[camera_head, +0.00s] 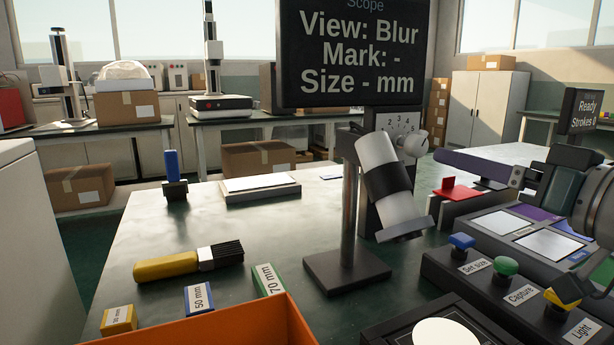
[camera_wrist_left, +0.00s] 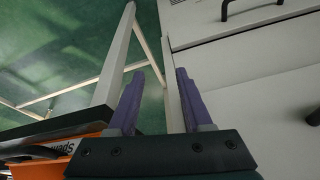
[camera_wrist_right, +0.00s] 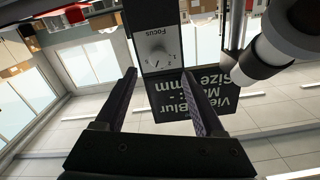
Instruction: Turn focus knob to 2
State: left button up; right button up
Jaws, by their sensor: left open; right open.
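The focus knob (camera_head: 412,143) is a pale round knob on the dark scope stand, partly beside its numbered dial, behind the scope tube (camera_head: 375,165). In the right wrist view the knob (camera_wrist_right: 158,58) shows under the word Focus, between my fingertips in the picture; the number its pointer marks is too small to tell. My right gripper (camera_head: 462,165) is open and empty, to the right of the knob and apart from it. Its fingers also show in the right wrist view (camera_wrist_right: 158,74). My left gripper (camera_wrist_left: 160,72) is open and empty, seen only in its wrist view.
The scope screen (camera_head: 350,50) reads View: Blur, with no mark or size. A button panel (camera_head: 450,270) and a red stage (camera_head: 455,192) lie at the right. A brush (camera_head: 190,262), size blocks (camera_head: 198,298) and an orange bin (camera_head: 225,325) occupy the left front.

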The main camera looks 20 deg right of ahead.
aim_at(421, 148)
jog(key=shift+w, duration=0.3)
jog(key=w+b, duration=0.1)
jog(key=w, duration=0.5)
jog(key=w+b, duration=0.1)
jog(key=w, duration=0.2)
jog(key=shift+a+r+b, duration=0.1)
jog(key=shift+a+b, duration=0.2)
jog(key=shift+c, duration=0.2)
grip_shut()
